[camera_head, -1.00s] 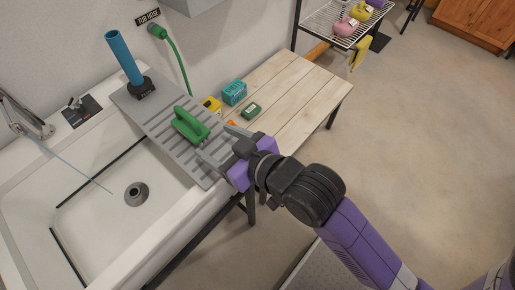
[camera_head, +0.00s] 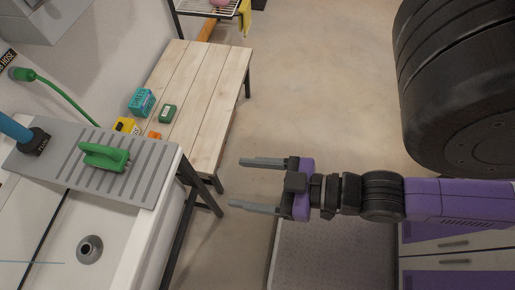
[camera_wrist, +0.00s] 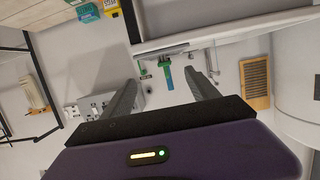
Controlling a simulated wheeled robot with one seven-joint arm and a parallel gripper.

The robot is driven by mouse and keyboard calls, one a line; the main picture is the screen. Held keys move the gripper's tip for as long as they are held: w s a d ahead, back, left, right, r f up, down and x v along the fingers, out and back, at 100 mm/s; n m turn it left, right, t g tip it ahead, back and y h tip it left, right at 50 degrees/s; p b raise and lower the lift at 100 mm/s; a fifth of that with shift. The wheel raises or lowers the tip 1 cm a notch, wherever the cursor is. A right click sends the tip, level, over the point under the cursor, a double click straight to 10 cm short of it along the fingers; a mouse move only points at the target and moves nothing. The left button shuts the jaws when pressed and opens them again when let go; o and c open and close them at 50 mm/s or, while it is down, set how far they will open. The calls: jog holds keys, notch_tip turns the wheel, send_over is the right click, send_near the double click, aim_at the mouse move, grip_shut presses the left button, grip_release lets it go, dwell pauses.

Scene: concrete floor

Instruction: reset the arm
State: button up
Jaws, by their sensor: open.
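My gripper (camera_head: 262,184) is open and empty in the head view. Its two grey fingers point left over the floor, to the right of the sink's drainboard and apart from it. My purple and black arm stretches out to the right edge of the picture. In the wrist view my gripper's fingers (camera_wrist: 160,90) are spread with nothing between them. A green-handled tool (camera_head: 104,157) lies on the grey ribbed drainboard (camera_head: 150,180).
A wooden table (camera_head: 215,85) holds a teal box (camera_head: 141,102), a green item (camera_head: 167,113) and a yellow box (camera_head: 125,125). The white sink (camera_head: 120,225) is at lower left. A grey platform (camera_head: 330,255) is below my arm. Open floor (camera_head: 320,90) lies beyond.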

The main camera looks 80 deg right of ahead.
jog(key=shift+v, duration=1.15)
jog(key=shift+w+r, duration=0.1)
dwell(0.6)
